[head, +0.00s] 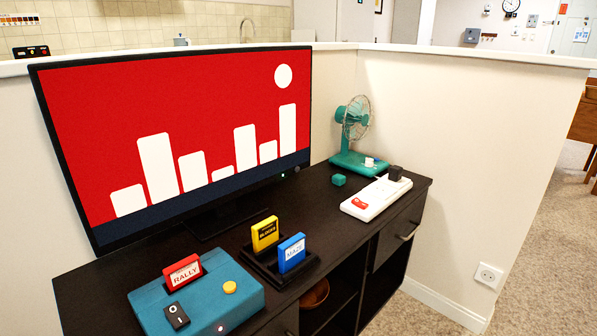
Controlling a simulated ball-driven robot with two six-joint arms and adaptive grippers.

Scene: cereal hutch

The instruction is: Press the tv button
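A large flat TV (180,130) stands on the dark cabinet. Its screen is lit red with white bars, a white disc and a dark blue band at the bottom. A small round button (297,169) shows at the lower right edge of the TV, and a small green light (284,175) shows to its left. Neither of my grippers is in view. Nothing touches the TV button.
A teal console (240,306) with a red RALLY cartridge (183,273) stands at the front left of the cabinet (340,226). A holder with yellow and blue cartridges (291,253), a white power strip (366,203) and a teal fan (355,120) stand right of it.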

